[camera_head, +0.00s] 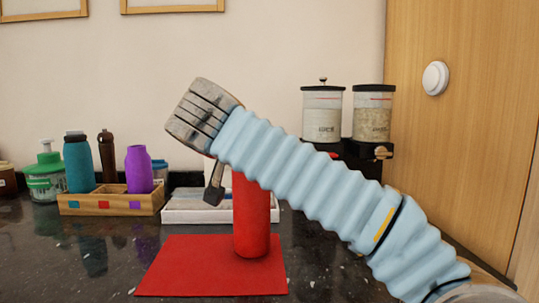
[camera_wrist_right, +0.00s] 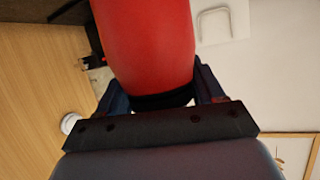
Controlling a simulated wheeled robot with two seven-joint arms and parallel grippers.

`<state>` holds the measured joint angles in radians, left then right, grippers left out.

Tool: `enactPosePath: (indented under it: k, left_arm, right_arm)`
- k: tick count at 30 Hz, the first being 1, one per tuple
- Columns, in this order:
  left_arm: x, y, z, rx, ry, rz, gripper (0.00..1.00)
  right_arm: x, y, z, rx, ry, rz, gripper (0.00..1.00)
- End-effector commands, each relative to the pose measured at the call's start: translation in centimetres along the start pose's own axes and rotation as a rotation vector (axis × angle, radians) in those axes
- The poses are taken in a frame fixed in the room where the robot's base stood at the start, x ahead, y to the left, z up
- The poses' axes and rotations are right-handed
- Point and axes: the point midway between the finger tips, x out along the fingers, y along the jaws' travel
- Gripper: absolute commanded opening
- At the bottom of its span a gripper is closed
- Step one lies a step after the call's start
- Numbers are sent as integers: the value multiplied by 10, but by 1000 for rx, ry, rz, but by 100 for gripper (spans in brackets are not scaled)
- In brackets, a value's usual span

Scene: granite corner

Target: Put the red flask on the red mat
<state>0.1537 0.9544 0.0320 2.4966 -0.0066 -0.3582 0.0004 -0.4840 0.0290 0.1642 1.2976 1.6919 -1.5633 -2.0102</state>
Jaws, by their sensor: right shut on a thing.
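The red flask (camera_head: 252,215) is upright over the right part of the red mat (camera_head: 190,268), its top hidden behind my right arm. Its base is within the mat's outline, and I cannot tell whether it touches the mat. In the right wrist view the red flask (camera_wrist_right: 145,45) lies between the fingers of my right gripper (camera_wrist_right: 160,92), which is shut on it near its black end. In the head view one dark finger shows left of the flask. My left gripper is not in view.
A wooden box (camera_head: 85,207) at the left holds a teal flask (camera_head: 79,165) and a purple flask (camera_head: 139,170). A brown bottle (camera_head: 108,155) stands by them. A white tray (camera_head: 185,213) lies behind the mat. Two dispensers (camera_head: 323,115) stand at the back right. The counter left of the mat is clear.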

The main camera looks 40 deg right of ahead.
Motion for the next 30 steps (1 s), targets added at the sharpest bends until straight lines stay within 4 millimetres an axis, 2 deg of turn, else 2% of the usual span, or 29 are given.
enactPosePath:
  k: [13,14,18,27,30]
  left_arm:
    - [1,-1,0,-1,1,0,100]
    - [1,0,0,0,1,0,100]
    - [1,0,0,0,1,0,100]
    - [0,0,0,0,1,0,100]
    - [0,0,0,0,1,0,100]
  right_arm:
    - [3,-2,7,0,1,0,21]
    - [3,-2,6,0,0,1,72]
    - [3,-2,6,0,0,1,93]
    - [2,-3,5,0,0,1,93]
    - [-6,-3,3,0,-1,-1,93]
